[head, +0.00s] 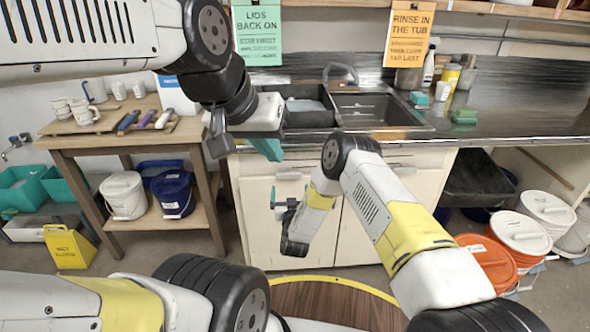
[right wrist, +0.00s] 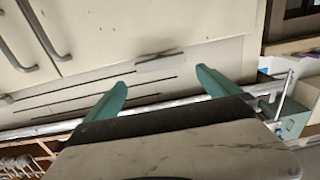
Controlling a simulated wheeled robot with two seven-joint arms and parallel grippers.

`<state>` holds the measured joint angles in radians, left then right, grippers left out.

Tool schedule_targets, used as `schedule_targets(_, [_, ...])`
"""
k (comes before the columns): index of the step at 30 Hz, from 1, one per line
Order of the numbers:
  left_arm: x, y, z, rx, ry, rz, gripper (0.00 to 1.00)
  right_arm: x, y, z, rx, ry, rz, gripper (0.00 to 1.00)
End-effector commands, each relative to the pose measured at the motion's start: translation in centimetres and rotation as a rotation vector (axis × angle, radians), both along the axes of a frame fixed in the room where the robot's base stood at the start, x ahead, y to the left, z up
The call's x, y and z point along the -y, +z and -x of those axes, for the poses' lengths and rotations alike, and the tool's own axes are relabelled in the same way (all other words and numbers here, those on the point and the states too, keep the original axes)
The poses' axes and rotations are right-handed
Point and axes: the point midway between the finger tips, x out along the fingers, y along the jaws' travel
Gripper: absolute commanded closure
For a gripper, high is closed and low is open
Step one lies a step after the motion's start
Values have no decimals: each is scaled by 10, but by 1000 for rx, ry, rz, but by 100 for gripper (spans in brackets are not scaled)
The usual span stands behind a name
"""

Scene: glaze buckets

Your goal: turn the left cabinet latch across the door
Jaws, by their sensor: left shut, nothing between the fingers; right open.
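The cream cabinet (head: 258,228) stands under the sink, with two doors. A grey bar (head: 288,176) shows high on its left door; I cannot tell here whether it is the latch. In the right wrist view a short grey latch-like piece (right wrist: 160,62) sits near a door edge, between and beyond the teal fingertips. My left gripper (head: 270,149) is shut and empty, at the counter edge above the left door. My right gripper (head: 277,205) is open in front of the left door; it also shows in the right wrist view (right wrist: 160,80). No contact with the latch is visible.
A sink (head: 375,110) is set in the dark counter (head: 505,122). A wooden table (head: 75,140) with mugs and a shelf of buckets stands left. An orange bucket (head: 487,262) and white buckets stand right. Two dark door handles (right wrist: 45,32) show in the wrist view. A round wooden top (head: 335,303) is in front.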

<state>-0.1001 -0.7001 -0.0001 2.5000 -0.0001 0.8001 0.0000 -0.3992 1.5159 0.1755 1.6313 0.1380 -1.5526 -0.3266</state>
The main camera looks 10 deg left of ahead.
Motion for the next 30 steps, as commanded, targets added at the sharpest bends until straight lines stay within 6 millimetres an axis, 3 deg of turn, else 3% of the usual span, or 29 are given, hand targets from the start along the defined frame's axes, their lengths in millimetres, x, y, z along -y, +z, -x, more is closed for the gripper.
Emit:
schedule_targets(15, [0, 0, 0, 0, 0, 0, 100, -19, -1, -64, 4, -2, -1, 0])
schedule_targets(27, [0, 0, 0, 0, 0, 0, 100, -21, -1, -73, 3, -1, -1, 0])
schedule_targets(30, [0, 0, 0, 0, 0, 0, 100, -21, -1, -73, 3, -1, -1, 20])
